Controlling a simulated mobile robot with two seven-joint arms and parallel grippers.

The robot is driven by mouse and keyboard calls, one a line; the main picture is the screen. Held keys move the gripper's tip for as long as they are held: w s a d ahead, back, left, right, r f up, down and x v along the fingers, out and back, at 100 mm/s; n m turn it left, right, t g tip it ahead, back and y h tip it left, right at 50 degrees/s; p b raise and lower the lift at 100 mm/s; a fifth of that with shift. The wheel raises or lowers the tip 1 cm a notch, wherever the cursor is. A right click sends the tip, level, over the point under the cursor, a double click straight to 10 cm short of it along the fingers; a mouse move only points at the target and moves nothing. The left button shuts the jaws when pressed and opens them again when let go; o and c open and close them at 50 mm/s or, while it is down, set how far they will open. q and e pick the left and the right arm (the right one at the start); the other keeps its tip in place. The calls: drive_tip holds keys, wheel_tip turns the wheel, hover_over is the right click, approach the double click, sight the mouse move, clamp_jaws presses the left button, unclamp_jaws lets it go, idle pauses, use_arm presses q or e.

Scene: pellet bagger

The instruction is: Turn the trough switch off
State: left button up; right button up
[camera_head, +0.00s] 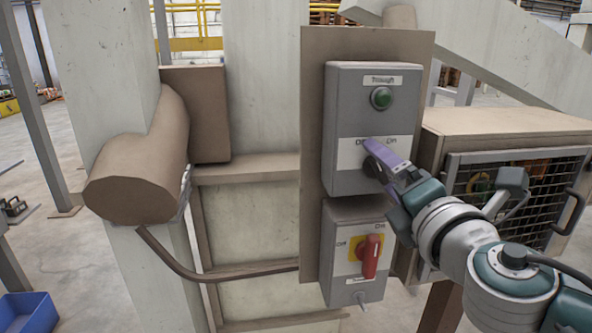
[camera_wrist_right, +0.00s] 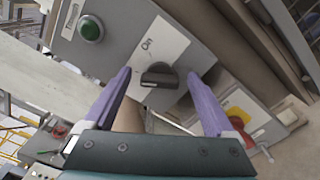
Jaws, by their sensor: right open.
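The trough switch is a black knob (camera_wrist_right: 159,76) on a white Off/On plate on the upper grey box (camera_head: 345,110), labelled Trough. In the wrist view it sits between the two purple fingers of my right gripper (camera_wrist_right: 160,78), with a gap on each side. The "On" mark shows beside it; I cannot tell for sure which way the knob points. In the head view my right gripper (camera_head: 379,154) is in front of the plate and hides most of the knob. The gripper is open. My left gripper is not in view.
A green round lamp or button (camera_head: 381,97) is above the knob. A lower grey box (camera_head: 340,222) has a red switch (camera_head: 371,256) on a yellow plate. A meshed brown cabinet (camera_head: 500,130) stands at the right, behind my arm. A bent brown rail (camera_head: 190,272) is at left.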

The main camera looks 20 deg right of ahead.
drive_tip(key=b+v, duration=0.1)
drive_tip(key=v, duration=0.9)
drive_tip(key=shift+b, duration=0.35)
drive_tip(key=shift+w, duration=0.15)
drive_tip(key=s+d+f+m+g+h, duration=0.2)
drive_tip(key=s+f+m+g, duration=0.6)
drive_tip(key=m, duration=0.6)
drive_tip(key=s+a+f+m+g+y, duration=0.4)
drive_tip(key=s+a+m+g+y, duration=0.1)
drive_tip(key=s+a, duration=0.3)
wheel_tip(320, 180, up, 34)
drive_tip(key=s+a+g+y+p, duration=0.1)
drive_tip(key=a+p, duration=0.1)
drive_tip(key=p, duration=3.1)
drive_tip(key=shift+s+f+p, duration=0.2)
drive_tip(key=shift+p, duration=0.2)
